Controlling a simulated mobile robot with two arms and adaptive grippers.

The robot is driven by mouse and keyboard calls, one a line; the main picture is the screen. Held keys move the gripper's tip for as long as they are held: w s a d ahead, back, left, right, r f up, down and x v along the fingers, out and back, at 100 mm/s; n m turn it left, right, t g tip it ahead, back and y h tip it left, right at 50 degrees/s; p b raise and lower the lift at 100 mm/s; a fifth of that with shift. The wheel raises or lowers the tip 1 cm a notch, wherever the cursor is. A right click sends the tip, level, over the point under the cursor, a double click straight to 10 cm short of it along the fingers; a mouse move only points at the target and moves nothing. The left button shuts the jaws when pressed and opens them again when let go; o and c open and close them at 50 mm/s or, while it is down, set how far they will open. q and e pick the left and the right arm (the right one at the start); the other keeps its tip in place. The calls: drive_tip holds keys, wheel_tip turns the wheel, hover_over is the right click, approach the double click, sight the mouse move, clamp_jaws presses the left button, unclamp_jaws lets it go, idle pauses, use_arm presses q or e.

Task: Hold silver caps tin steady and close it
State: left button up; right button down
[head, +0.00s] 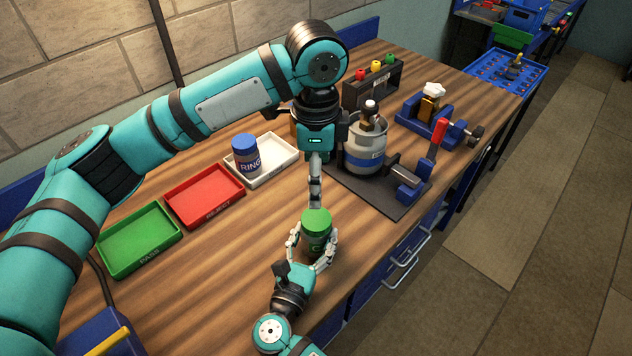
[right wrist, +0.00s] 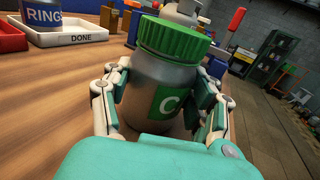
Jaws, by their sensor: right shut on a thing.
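The silver caps tin (head: 319,243) stands upright on the wooden bench, with a green lid (head: 316,221) on top. In the right wrist view the tin (right wrist: 140,98) shows a green label with a white C, and its ribbed lid (right wrist: 174,39) sits on it; I cannot tell how tightly. My right gripper (head: 312,248) is shut around the tin's body, a finger on each side. My left gripper (head: 316,202) points down, its fingertips close to the lid in the head view. Its fingers are seen edge-on, so their opening and any contact are unclear.
Green (head: 140,241), red (head: 205,194) and white (head: 279,160) trays line the back left. A blue-lidded RING jar (head: 246,156) stands in the white one. A grey canister (head: 366,150) and a red-handled clamp (head: 420,172) sit behind right. Bench around the tin is clear.

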drive_tip(key=shift+c, duration=1.5)
unclamp_jaws()
drive_tip(key=v, duration=1.2)
drive_tip(key=shift+f, duration=0.1)
